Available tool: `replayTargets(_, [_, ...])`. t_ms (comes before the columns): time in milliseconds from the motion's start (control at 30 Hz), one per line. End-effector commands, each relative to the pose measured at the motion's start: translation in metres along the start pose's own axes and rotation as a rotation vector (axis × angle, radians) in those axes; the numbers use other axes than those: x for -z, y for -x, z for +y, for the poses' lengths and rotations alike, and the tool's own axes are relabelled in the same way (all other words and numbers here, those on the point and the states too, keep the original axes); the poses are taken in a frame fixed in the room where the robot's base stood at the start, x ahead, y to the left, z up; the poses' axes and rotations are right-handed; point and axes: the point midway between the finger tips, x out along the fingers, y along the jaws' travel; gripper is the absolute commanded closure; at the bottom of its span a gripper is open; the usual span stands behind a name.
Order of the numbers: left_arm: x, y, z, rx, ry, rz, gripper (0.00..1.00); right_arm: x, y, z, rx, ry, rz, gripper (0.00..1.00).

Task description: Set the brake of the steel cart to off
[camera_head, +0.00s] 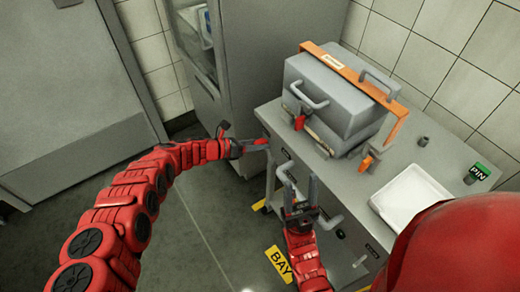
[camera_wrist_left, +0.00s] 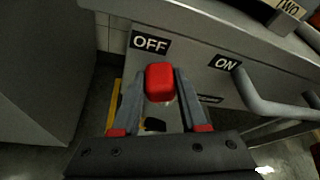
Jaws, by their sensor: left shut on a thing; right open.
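The steel cart (camera_head: 375,205) stands at the right in the head view, with a grey top and side. Its brake has a red knob (camera_wrist_left: 159,82), which sits just below the OFF label (camera_wrist_left: 150,43) in the left wrist view. My left gripper (camera_wrist_left: 158,100) is shut on the red knob, one finger on each side. In the head view my left gripper (camera_head: 250,146) is at the cart's left end. My right gripper (camera_head: 300,195) is open and empty in front of the cart's side.
A grey case (camera_head: 325,90) with an orange strap (camera_head: 360,75) stands on the cart. A grey cabinet (camera_head: 265,50) stands behind. A yellow BAY marking (camera_head: 279,264) is on the open floor.

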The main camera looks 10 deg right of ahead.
Motion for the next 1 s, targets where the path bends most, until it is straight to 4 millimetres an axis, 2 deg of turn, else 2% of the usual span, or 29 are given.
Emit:
replayTargets(33, [0.0017, 0.0016, 0.0066, -0.014, -0.004, 0.0, 1.0, -0.0007, 0.0039, -0.0002, 0.0, 0.0, 0.0, 0.5])
replayTargets(533, [0.0015, 0.0035, 0.01, -0.021, -0.005, 0.002, 1.0, -0.0009, 0.0055, -0.0003, 0.0, 0.0, 0.0, 0.5])
replayTargets(567, [0.0015, 0.0036, 0.0101, -0.021, -0.005, 0.002, 0.53, -0.0009, 0.0055, -0.0003, 0.0, 0.0, 0.0, 0.5])
replayTargets(700, [0.0014, 0.0031, 0.0091, -0.019, -0.004, 0.002, 0.28, -0.0009, 0.0054, -0.0002, 0.0, 0.0, 0.0, 0.5])
replayTargets(1000, [0.0006, 0.0028, 0.0067, -0.012, -0.003, 0.001, 0.28, -0.0008, 0.0046, -0.0002, 0.0, 0.0, 0.0, 0.5])
